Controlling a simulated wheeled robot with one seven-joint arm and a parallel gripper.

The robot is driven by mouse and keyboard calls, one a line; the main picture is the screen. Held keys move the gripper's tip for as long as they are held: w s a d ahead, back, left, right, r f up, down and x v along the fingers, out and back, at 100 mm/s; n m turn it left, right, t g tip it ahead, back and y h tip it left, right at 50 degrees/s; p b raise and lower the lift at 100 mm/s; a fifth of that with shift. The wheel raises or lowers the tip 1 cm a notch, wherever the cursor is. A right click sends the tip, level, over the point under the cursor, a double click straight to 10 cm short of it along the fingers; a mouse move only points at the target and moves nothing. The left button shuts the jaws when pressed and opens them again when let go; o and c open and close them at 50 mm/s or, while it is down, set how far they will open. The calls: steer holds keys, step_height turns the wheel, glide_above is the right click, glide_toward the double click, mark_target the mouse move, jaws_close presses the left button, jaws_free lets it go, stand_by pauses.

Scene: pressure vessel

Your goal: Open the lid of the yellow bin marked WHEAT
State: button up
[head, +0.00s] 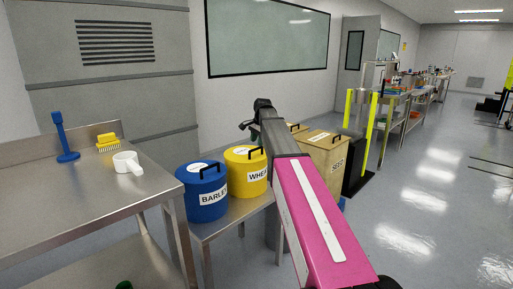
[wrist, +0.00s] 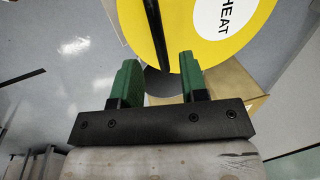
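The yellow bin (head: 238,180) marked WHEAT stands on a low metal table, left of my arm. Its lid (head: 237,157) is on, with a black handle across the top. In the wrist view the yellow lid (wrist: 262,30) fills the top, with a white label reading "HEAT". The lid's black handle (wrist: 156,35) runs down to between my green fingertips. My gripper (wrist: 158,68) is open, its fingers apart on either side of the handle's near end in the picture; I cannot tell the depth gap. In the head view my gripper (head: 256,118) is above the bin.
A blue bin (head: 203,190) marked BARLEY stands close left of the yellow one. A tan box (head: 325,155) stands to the right, partly behind my arm. A metal table (head: 85,190) at the left holds a white scoop (head: 127,162) and a yellow brush (head: 108,142). Open floor lies right.

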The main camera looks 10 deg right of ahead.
steer(key=shift+w+a+f, duration=0.1)
steer(key=shift+w+f, duration=0.05)
steer(key=shift+f, duration=0.8)
steer(key=shift+w+a+f, duration=0.1)
steer(key=shift+w+f, duration=0.05)
steer(key=shift+f, duration=0.8)
steer(key=shift+c, duration=0.3)
